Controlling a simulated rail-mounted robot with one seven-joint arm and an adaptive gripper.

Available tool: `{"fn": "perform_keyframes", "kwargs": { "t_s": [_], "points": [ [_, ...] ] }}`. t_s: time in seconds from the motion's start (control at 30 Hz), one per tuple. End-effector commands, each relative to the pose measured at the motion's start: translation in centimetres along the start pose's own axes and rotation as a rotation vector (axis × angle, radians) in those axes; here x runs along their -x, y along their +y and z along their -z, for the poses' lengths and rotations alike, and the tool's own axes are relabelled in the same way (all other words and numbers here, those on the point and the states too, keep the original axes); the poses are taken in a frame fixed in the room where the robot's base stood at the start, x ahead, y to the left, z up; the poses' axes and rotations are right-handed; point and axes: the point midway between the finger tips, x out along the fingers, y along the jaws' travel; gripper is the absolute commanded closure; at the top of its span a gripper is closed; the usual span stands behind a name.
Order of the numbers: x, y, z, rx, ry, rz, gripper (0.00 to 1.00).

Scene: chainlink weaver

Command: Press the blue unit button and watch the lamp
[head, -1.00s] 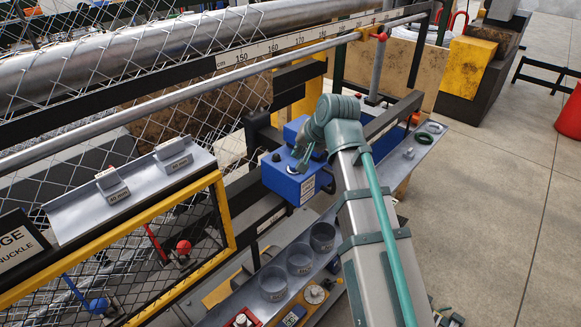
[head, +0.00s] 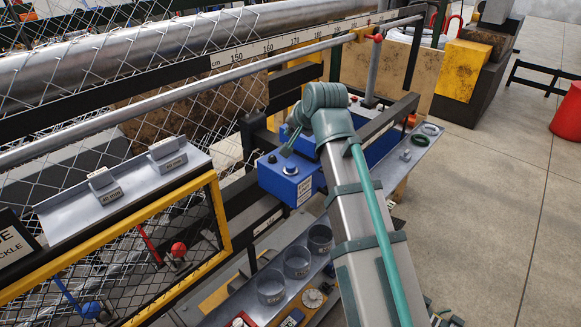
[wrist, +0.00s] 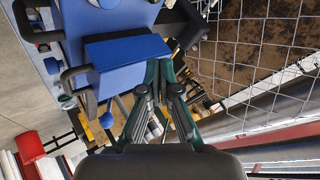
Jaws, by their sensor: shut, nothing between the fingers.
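The blue unit (head: 280,182) hangs on the dark rail frame in the middle of the head view, with a white label on its front. A round fitting with a pale rim (head: 290,169) and a small dark knob (head: 272,158) sit on its top. I cannot tell which is the button or lamp, or whether a lamp is lit. My gripper (head: 289,147) is above the unit's back part, apart from the round fitting and partly hidden by my arm. In the wrist view, my shut, empty fingers (wrist: 160,75) overlap the edge of a blue housing (wrist: 125,60).
Chain-link mesh (head: 215,95) and a long steel roller (head: 130,60) run along the left. Grey cups (head: 297,262) stand on a shelf below the unit. A dark handle (wrist: 75,80) juts from the blue housing. Open floor (head: 500,220) lies right.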

Motion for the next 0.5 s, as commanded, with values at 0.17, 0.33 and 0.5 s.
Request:
{"fn": "perform_keyframes", "kwargs": {
  "t_s": [0.17,0.33,0.5],
  "points": [
    [-1.5,1.2,-1.2,0.000,-0.001,-0.001,1.00],
    [-3.0,2.3,-2.3,0.000,-0.001,-0.001,1.00],
    [-4.4,3.3,-3.3,0.000,-0.001,0.000,1.00]
  ]
}}
